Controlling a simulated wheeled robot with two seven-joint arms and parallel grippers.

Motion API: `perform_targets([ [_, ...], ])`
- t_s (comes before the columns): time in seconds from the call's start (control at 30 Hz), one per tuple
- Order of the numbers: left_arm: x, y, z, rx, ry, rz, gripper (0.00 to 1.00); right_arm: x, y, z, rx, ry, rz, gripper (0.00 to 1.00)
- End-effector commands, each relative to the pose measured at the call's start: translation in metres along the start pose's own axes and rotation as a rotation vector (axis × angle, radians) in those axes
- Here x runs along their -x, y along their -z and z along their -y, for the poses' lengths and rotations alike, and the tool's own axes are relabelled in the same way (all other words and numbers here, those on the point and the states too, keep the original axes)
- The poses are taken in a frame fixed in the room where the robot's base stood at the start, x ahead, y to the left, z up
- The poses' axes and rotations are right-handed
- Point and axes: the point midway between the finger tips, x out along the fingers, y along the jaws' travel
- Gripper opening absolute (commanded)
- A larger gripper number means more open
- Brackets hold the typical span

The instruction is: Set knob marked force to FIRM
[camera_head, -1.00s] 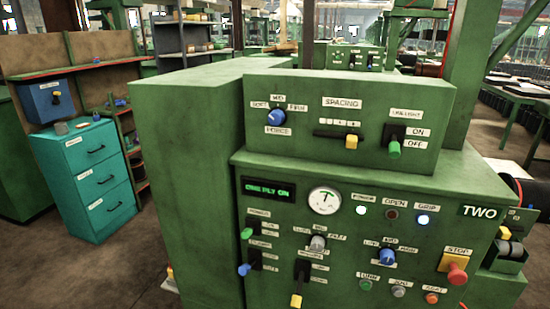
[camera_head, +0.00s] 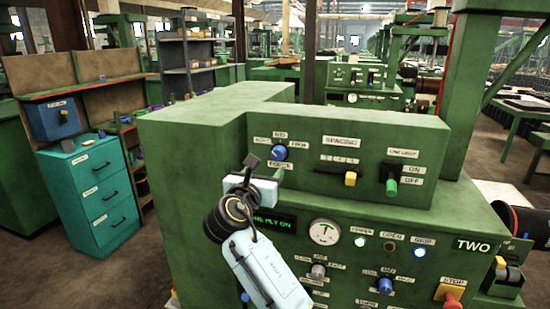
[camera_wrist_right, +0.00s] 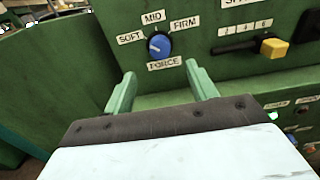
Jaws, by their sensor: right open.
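The blue force knob (camera_head: 279,153) is on the upper panel of the green machine, with labels SOFT, MID and FIRM around it and FORCE below. In the right wrist view the knob (camera_wrist_right: 159,45) shows a white mark on its upper left part, towards the SOFT to MID side. My right gripper (camera_head: 265,170) is in front of the panel, just below and left of the knob. In the wrist view its two green fingers (camera_wrist_right: 160,74) are apart with nothing between them, below the knob and not touching it. My left gripper is out of view.
Right of the knob are a yellow spacing slider (camera_head: 350,179) and a green line light switch (camera_head: 391,187). The lower panel's ledge juts out below. A red stop button (camera_head: 452,301) is at lower right. A teal drawer cabinet (camera_head: 92,195) stands at left.

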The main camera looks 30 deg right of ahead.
Motion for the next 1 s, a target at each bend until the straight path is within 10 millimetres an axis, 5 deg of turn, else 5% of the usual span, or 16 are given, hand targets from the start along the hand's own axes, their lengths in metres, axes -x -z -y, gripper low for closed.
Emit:
perform_targets([
  [0.2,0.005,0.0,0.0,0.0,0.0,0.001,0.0,-0.048,-0.001,0.0,0.001,0.001,0.001,0.57],
  [0.4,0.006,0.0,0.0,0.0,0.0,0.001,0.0,-0.076,0.0,-0.001,-0.001,-0.001,-0.001,0.57],
  [0.83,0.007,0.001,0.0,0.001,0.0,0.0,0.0,-0.086,0.001,0.0,-0.003,-0.001,-0.001,0.57],
  [1.0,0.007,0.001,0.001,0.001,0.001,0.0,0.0,-0.086,0.001,0.0,-0.002,-0.002,-0.001,0.36],
])
